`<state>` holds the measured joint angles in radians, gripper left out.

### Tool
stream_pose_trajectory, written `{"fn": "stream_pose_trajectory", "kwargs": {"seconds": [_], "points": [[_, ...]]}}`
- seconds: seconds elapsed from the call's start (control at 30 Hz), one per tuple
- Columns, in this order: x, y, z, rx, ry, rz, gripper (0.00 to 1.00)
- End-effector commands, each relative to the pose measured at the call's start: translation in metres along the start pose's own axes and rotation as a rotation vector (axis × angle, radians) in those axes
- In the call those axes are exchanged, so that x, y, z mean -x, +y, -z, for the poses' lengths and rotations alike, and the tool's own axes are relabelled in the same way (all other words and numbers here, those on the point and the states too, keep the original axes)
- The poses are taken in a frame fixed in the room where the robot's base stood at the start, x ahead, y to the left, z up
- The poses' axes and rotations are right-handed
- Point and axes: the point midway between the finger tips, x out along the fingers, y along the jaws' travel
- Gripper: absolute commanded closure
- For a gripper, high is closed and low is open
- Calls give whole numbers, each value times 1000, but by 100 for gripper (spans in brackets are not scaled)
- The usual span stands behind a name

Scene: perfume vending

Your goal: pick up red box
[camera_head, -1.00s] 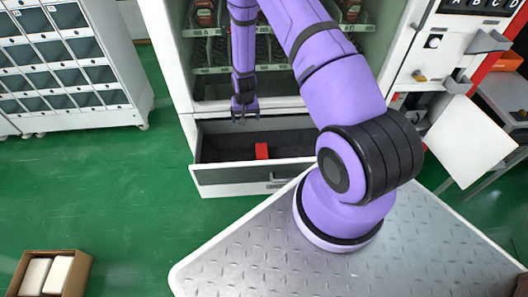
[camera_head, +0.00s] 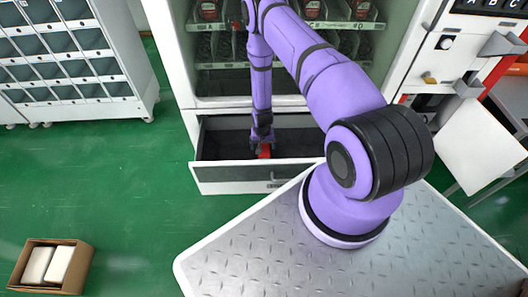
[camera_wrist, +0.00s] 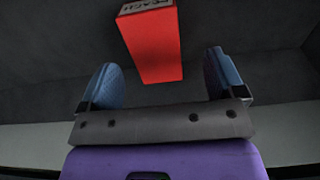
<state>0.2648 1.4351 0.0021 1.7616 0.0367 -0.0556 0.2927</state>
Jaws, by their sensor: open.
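The red box (camera_head: 265,152) stands in the open dark drawer at the bottom of the vending machine. My gripper (camera_head: 262,142) is down in the drawer right at the box and covers part of it in the head view. My gripper (camera_wrist: 165,75) is open there, with a blue fingertip pad on each side. The box shows between and beyond the pads, with a gap to each, and I see no contact.
Shelves of the vending machine (camera_head: 220,88) rise behind the arm. A cardboard box (camera_head: 52,265) with white packs stands on the green floor at lower left. A locker cabinet (camera_head: 75,60) stands at left.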

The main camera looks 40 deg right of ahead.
Motion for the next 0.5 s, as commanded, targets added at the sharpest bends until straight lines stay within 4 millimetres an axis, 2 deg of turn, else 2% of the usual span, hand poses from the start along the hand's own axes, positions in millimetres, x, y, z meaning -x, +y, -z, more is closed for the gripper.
{"fn": "stream_pose_trajectory", "kwargs": {"seconds": [0.17,0.33,0.5], "points": [[-13,2,1,0,-1,-1,12],[-37,6,4,-1,-2,-1,12],[-52,6,4,0,-1,0,12]]}}
